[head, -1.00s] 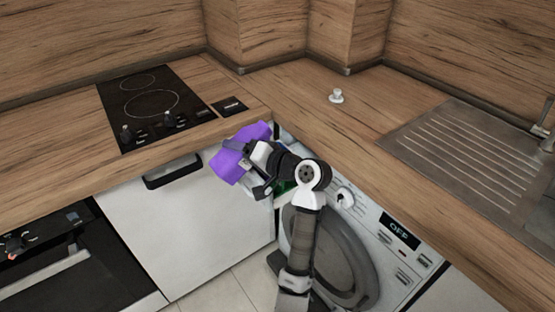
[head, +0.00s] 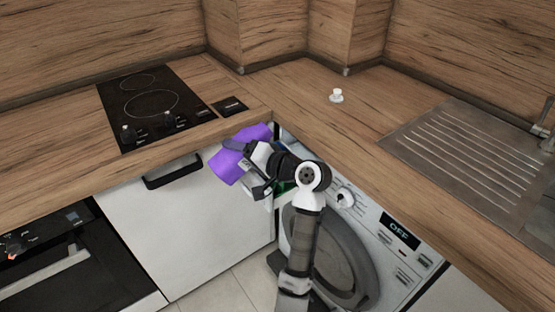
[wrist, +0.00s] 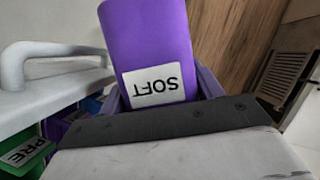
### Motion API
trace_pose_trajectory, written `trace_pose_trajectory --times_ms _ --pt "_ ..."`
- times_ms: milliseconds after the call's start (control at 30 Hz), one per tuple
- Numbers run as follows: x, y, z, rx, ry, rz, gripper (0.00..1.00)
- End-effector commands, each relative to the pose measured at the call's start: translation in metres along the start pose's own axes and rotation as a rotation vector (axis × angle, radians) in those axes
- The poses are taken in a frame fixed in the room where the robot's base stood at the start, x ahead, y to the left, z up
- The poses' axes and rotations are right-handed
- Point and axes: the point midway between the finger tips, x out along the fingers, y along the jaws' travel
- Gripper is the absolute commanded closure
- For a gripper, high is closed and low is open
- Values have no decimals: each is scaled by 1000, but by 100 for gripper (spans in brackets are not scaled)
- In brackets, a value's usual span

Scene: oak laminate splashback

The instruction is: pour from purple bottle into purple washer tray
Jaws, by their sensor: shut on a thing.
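My gripper (head: 250,160) is shut on the purple bottle (head: 226,167) and holds it tilted in front of the counter corner, beside the washing machine. In the wrist view the bottle (wrist: 148,38) fills the upper middle, and its white label reads SOFT upside down. The bottle's mouth cannot be made out. At the left of the wrist view, a green compartment (wrist: 22,152) marked PRE and part of a purple tray (wrist: 88,108) show below the bottle. My gripper covers much of the tray.
The washing machine (head: 398,232) stands under the right counter, its display reading OFF. A small white cap (head: 336,96) is on the counter (head: 300,85). A hob (head: 150,105) is at the left and a ribbed metal drainer (head: 465,150) at the right.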

Motion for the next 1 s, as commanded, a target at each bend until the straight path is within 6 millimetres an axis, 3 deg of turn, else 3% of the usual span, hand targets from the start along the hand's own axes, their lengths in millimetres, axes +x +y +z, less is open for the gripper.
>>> trace_pose_trajectory --times_ms 1000 --pt "0 -2 1 55 2 -26 77"
